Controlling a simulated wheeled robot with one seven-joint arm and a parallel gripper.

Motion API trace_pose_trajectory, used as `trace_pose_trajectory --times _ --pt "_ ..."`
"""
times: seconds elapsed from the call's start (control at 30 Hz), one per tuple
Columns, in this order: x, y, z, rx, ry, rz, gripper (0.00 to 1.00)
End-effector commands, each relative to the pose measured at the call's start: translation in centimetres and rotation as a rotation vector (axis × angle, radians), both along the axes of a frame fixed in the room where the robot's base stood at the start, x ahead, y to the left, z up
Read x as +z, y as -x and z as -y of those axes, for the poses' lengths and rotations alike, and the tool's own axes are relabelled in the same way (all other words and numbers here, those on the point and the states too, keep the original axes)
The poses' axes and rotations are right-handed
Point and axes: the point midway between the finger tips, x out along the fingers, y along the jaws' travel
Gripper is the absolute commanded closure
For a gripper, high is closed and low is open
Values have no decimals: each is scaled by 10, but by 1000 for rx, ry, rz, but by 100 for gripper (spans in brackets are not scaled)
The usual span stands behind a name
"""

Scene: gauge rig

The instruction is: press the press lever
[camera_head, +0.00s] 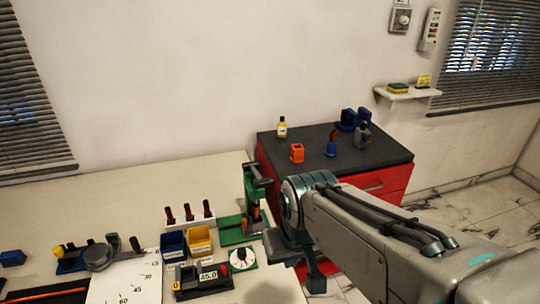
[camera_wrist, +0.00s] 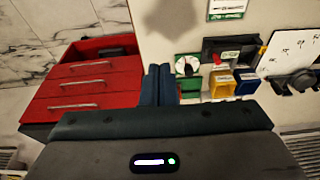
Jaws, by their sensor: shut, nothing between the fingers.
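The green press (camera_head: 249,190) stands at the right end of the pale bench, with a dark lever handle (camera_head: 262,182) near its top. My gripper (camera_head: 317,283) is to the right of the press and nearer the camera, apart from the lever in the picture. In the wrist view the gripper's fingers (camera_wrist: 158,84) are together with nothing between them. A green part, possibly the press base (camera_wrist: 189,88), shows just right of the fingers there. The lever cannot be made out in the wrist view, and my arm's wrist hides part of the area beside the press.
Blue (camera_head: 173,244) and yellow (camera_head: 199,240) bins, a white dial (camera_head: 243,259) and a gauge reading 45.0 (camera_head: 205,279) stand close left of and before the press. A red cabinet (camera_head: 376,182) with a dark top holding small items stands behind right. The bench's back left is clear.

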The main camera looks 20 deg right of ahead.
Motion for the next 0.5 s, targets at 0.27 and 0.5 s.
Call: trace_pose_trajectory --times 0.27,0.5 --pt "0 0 0 0 0 0 100" --pt "51 -37 0 6 -4 40 100"
